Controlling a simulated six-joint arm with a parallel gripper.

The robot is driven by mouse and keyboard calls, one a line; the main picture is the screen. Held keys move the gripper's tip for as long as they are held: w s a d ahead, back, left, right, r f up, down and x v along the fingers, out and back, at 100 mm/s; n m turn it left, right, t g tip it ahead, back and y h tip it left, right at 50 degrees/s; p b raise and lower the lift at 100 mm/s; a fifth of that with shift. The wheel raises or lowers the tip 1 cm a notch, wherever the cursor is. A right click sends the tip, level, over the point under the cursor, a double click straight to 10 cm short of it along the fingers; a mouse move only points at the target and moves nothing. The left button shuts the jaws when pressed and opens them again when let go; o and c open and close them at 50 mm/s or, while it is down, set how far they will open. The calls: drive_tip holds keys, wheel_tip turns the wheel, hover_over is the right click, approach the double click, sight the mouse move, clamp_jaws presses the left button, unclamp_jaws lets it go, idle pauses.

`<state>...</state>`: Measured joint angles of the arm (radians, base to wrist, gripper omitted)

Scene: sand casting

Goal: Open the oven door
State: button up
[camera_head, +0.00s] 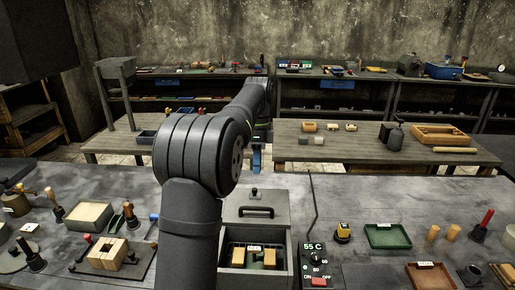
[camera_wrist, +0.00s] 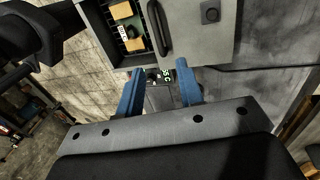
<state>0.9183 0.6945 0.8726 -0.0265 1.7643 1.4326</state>
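The oven (camera_head: 229,272) is a grey box at the bottom centre of the head view. Its interior is exposed and holds small wooden blocks. A light grey panel, the door (camera_head: 236,203), with a black bar handle (camera_head: 256,211), lies behind the opening. The panel and handle (camera_wrist: 158,28) also show at the top of the wrist view. My gripper (camera_wrist: 160,88) has two blue fingers spread apart with nothing held between them. It is apart from the handle. In the head view my gripper (camera_head: 256,160) is beyond the oven, partly hidden by my arm.
A controller (camera_head: 313,262) reading 55 C stands right of the oven, with a thin upright cable. A green tray (camera_head: 388,236), a brown tray (camera_head: 430,275) and wooden-handled tools lie further right. Wooden blocks (camera_head: 107,252) and tools crowd the left side. Another table (camera_head: 350,152) stands behind.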

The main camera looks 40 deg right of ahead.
drive_tip(key=r, duration=0.4)
drive_tip(key=shift+w+d+r, duration=0.2)
drive_tip(key=shift+w+d, duration=0.1)
drive_tip(key=shift+w, duration=0.05)
drive_tip(key=shift+f, duration=0.1)
drive_tip(key=f, duration=0.5)
drive_tip(key=s+a+f, duration=0.1)
drive_tip(key=f, duration=0.5)
drive_tip(key=s+a+f, duration=0.1)
drive_tip(key=f, duration=0.5)
drive_tip(key=shift+s+a, duration=0.25)
drive_tip(key=shift+r, duration=0.1)
drive_tip(key=shift+d+r, duration=0.1)
drive_tip(key=shift+r, duration=0.15)
wheel_tip(320, 180, up, 16)
drive_tip(key=w+d, duration=0.2)
drive_tip(key=shift+w+d+r, duration=0.15)
drive_tip(key=shift+w+r, duration=0.1)
